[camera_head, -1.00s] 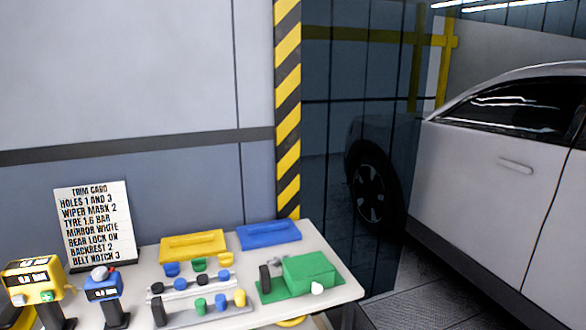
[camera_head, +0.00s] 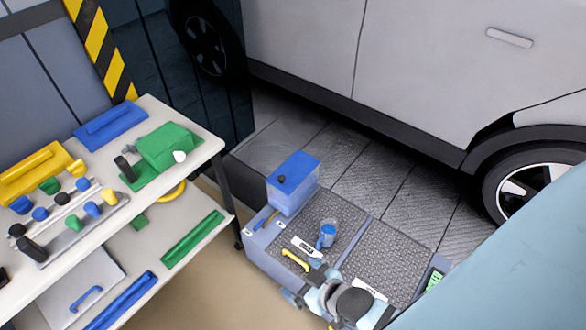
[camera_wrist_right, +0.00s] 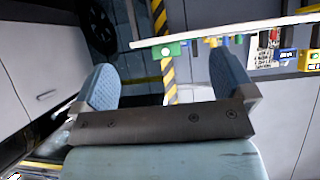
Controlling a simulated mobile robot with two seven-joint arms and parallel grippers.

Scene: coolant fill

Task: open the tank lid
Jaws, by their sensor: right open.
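The tank is a translucent blue box (camera_head: 292,201) at the back left corner of a low grey cart in the head view. Its blue lid (camera_head: 303,167) lies flat on top, with a small black knob on it, and looks shut. My right gripper (camera_head: 305,284) is near the front of the cart, apart from the tank and nearer to me. In the right wrist view its two blue-padded fingers (camera_wrist_right: 165,82) stand wide apart with nothing between them. The tank does not show in the right wrist view. My left gripper is out of view.
The cart top (camera_head: 385,250) has dark textured mats, a small blue cup (camera_head: 327,235) and a yellow-handled tool (camera_head: 294,259). A white table (camera_head: 208,152) with trays and coloured parts stands left. A white car (camera_head: 420,80) stands behind, across a strip of tiled floor.

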